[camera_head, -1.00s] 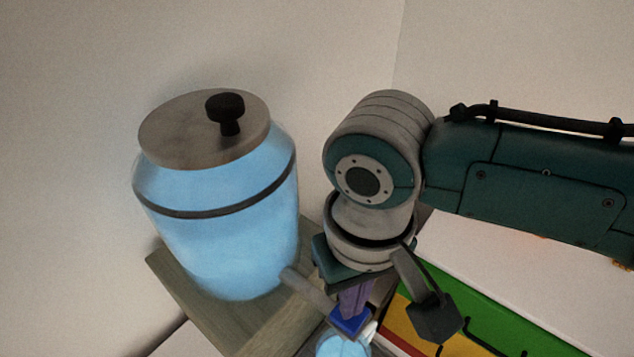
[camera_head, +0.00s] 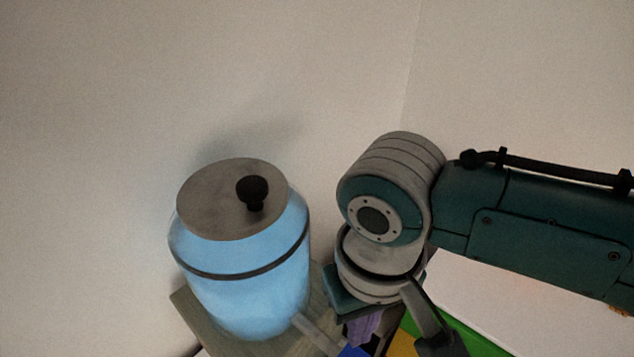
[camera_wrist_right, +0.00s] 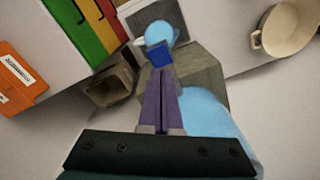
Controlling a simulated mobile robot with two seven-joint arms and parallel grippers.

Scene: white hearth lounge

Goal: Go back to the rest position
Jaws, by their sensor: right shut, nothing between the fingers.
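My right gripper (camera_head: 362,332) reaches down beside the dispenser, a big jar of light-blue liquid (camera_head: 250,300) with a grey lid and dark knob. Its purple fingers are shut and empty; they show in the right wrist view (camera_wrist_right: 160,75). Their tips are close to a blue block (camera_wrist_right: 159,55) at the end of the dispenser's grey spout (camera_head: 315,332); I cannot tell whether they touch it. Beyond the block is a cup with light-blue contents (camera_wrist_right: 160,33) and a white handle, partly hidden. My left gripper is not in view.
The dispenser stands on a wooden stand (camera_head: 195,318) near the walls. A green, yellow and red striped object (camera_wrist_right: 85,30) lies near the cup. A wooden holder (camera_wrist_right: 108,88), an orange box (camera_wrist_right: 18,75) and a beige pot (camera_wrist_right: 290,28) are around. Space above the dispenser is clear.

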